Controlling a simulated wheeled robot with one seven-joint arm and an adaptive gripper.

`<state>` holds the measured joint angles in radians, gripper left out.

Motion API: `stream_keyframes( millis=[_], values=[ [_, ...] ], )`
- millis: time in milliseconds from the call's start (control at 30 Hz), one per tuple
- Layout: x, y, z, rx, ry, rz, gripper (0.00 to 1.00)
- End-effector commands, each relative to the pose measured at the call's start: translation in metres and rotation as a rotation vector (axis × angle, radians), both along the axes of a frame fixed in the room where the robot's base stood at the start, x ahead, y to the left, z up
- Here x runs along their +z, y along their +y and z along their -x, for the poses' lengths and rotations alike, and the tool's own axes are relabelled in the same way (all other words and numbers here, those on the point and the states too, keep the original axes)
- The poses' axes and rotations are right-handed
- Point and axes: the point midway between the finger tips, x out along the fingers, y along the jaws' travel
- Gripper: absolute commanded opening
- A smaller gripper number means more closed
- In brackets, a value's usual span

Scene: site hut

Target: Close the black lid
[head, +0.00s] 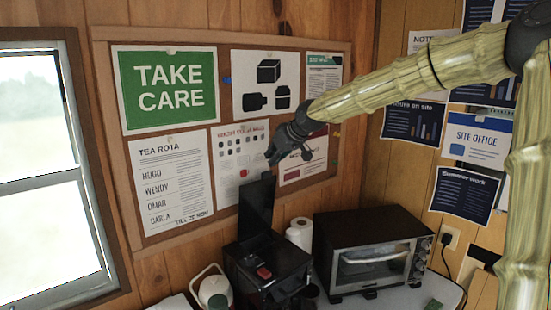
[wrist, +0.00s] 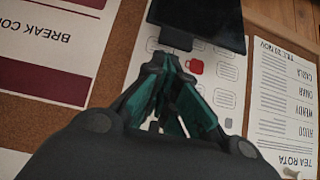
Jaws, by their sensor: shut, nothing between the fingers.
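The black lid (head: 257,207) stands raised, almost upright, at the back of a black box-shaped machine (head: 268,268) with a red part on its top. My gripper (head: 271,158) is just above the lid's top edge, in front of the pinned notices. In the wrist view the dark lid (wrist: 205,18) shows at the top, just beyond the fingertips. My gripper (wrist: 168,60) is shut and empty there, its fingers drawn together. I cannot tell whether the fingertips touch the lid.
A toaster oven (head: 370,252) stands right of the machine, with a paper roll (head: 300,234) between them. A white kettle-like item (head: 212,288) is at the left. A cork board (head: 225,135) with notices is close behind the lid. A window (head: 45,170) is at far left.

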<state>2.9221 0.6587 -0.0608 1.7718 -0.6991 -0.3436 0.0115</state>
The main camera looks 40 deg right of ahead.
Motion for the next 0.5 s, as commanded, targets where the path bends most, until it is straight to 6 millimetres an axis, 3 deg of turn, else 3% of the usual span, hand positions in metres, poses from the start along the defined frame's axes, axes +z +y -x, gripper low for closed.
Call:
stream_keyframes(
  millis=[500],
  values=[
    [-0.023, 0.002, -0.027, 0.001, -0.001, 0.001, 0.00]
  ],
)
